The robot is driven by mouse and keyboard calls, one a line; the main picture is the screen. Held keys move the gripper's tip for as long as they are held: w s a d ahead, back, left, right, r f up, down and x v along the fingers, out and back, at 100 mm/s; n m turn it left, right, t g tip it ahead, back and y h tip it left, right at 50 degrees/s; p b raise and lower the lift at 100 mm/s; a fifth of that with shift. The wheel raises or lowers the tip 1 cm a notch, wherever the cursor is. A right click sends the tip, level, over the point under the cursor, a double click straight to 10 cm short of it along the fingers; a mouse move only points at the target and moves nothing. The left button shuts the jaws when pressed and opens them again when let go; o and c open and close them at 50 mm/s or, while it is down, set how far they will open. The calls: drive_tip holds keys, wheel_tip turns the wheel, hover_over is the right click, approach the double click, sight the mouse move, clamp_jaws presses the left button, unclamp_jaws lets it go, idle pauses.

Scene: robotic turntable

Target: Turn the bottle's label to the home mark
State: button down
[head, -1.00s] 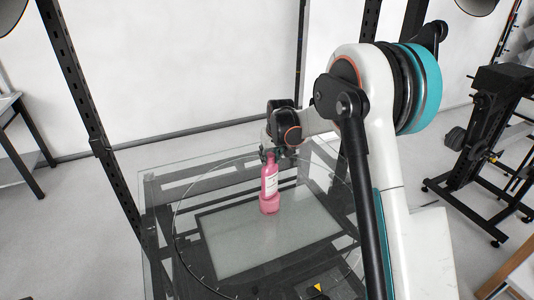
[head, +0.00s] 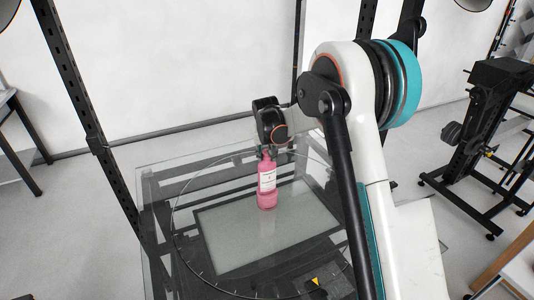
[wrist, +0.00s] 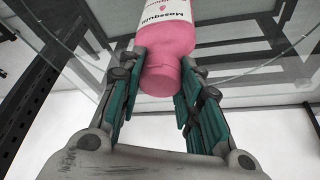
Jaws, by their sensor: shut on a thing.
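The pink bottle (head: 266,199) stands upright on the round glass turntable (head: 184,262), near its middle. Its white label (head: 267,180) faces the head camera, towards the front. The yellow triangle mark (head: 316,281) lies at the turntable's front edge, to the right of the bottle. My gripper (head: 266,155) is at the bottle's top, above the label. In the wrist view, its teal-lined fingers (wrist: 165,75) are shut on the bottle's pink neck (wrist: 160,72), with the label (wrist: 165,15) beyond, its text upside down.
Dark metal posts (head: 88,125) rise at the left and behind the table. A black wheeled stand (head: 488,120) is at the right. The glass around the bottle is clear.

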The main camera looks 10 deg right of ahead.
drive_tip(key=c, duration=1.1)
unclamp_jaws()
drive_tip(key=shift+o, duration=0.2)
drive_tip(key=v, duration=1.2)
drive_tip(key=s+r+n+b, duration=0.1)
drive_tip(key=s+b, duration=0.1)
drive_tip(key=s, duration=0.4)
drive_tip(key=s+r+b, duration=0.2)
drive_tip(key=s+b, duration=0.1)
drive_tip(key=s, duration=0.3)
drive_tip(key=s+f+t+b, duration=0.1)
drive_tip(key=s+f+b, duration=0.2)
drive_tip(key=s, duration=0.6)
drive_tip(key=s+f+n+t+b, duration=0.1)
drive_tip(key=s+f+b, duration=0.2)
drive_tip(key=s, duration=0.6)
drive_tip(key=s+d+f+n+y+b, duration=0.1)
drive_tip(key=s+f+b, duration=0.2)
drive_tip(key=s+f, duration=0.4)
drive_tip(key=s, duration=0.3)
drive_tip(key=shift+t, duration=0.4)
